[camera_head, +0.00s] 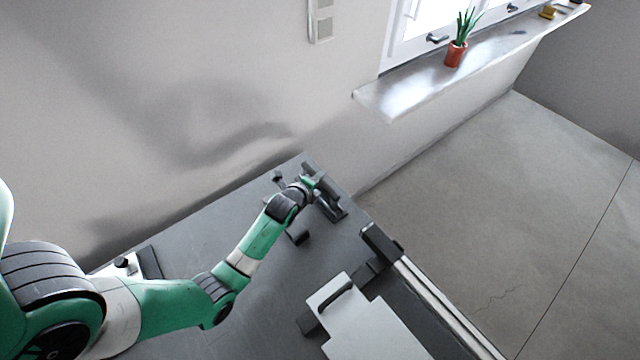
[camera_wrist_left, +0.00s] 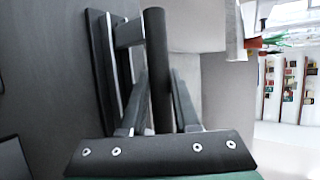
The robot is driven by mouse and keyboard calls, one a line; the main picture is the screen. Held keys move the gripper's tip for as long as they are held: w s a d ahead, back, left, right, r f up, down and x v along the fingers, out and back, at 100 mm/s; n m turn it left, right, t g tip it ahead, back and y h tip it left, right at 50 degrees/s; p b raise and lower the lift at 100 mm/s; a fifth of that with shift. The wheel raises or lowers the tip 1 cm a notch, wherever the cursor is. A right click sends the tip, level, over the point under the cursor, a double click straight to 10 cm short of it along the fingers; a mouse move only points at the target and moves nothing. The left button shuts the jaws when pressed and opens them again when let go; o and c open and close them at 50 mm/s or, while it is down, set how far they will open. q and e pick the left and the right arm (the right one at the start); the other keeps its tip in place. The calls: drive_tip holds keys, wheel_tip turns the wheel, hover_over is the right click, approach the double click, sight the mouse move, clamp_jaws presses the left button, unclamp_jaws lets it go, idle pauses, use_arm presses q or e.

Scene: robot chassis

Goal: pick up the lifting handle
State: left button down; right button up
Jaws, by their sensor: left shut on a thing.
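The lifting handle (camera_wrist_left: 158,60) is a dark round bar joined by a short bracket to a flat dark plate in the left wrist view. The bar runs between the two fingers of my left gripper (camera_wrist_left: 158,100), which is shut on it. In the head view my left gripper (camera_head: 316,185) is at the far corner of the grey surface, and the handle (camera_head: 334,208) shows partly beside it. The gripper hides part of the handle. I cannot tell whether the plate touches the surface. My right gripper is not in view.
The grey chassis surface (camera_head: 240,305) lies under my left arm. A light box (camera_head: 365,325) with a black grip stands at the front right, beside a dark block (camera_head: 380,243) and a pale rail (camera_head: 440,300). A windowsill (camera_head: 400,98) holds a potted plant (camera_head: 457,50).

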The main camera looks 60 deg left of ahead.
use_arm(q)
drive_tip(key=shift+r, duration=0.1)
drive_tip(key=shift+r+p, duration=0.35)
drive_tip(key=shift+r, duration=0.2)
wheel_tip(320, 180, up, 3)
drive_tip(key=shift+f+p, duration=0.15)
drive_tip(key=shift+p, duration=0.6)
drive_tip(key=s+d+r+p, duration=0.2)
drive_tip(key=d+r+p, duration=0.7)
drive_tip(key=d, duration=0.4)
drive_tip(key=shift+s+d+p, duration=0.3)
drive_tip(key=shift+d+p, duration=0.05)
drive_tip(key=shift+d, duration=0.05)
